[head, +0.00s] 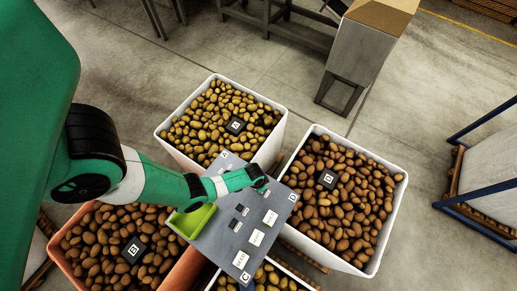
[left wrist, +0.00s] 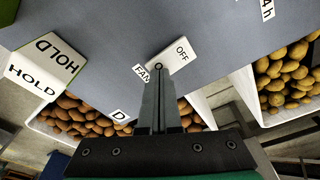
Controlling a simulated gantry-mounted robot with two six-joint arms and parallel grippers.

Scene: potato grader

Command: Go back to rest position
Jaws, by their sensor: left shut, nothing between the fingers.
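My left gripper (head: 262,182) reaches in from the left over the grey control panel (head: 222,241). In the left wrist view its fingers (left wrist: 159,75) are together and hold nothing. The fingertips overlap the white FAN switch plate (left wrist: 172,58) marked O and OFF; I cannot tell whether they touch it. A HOLD block (left wrist: 50,58) sits to the left in that view. The green arm and its black joint cover part of the left side in the head view. My right gripper is not in view.
Potato crates surround the panel: a white one at the back (head: 278,143), a white one at right (head: 377,240) and an orange one at left (head: 62,236). A green tray (head: 190,222) sits at the panel's left edge. A blue rack (head: 470,204) stands far right.

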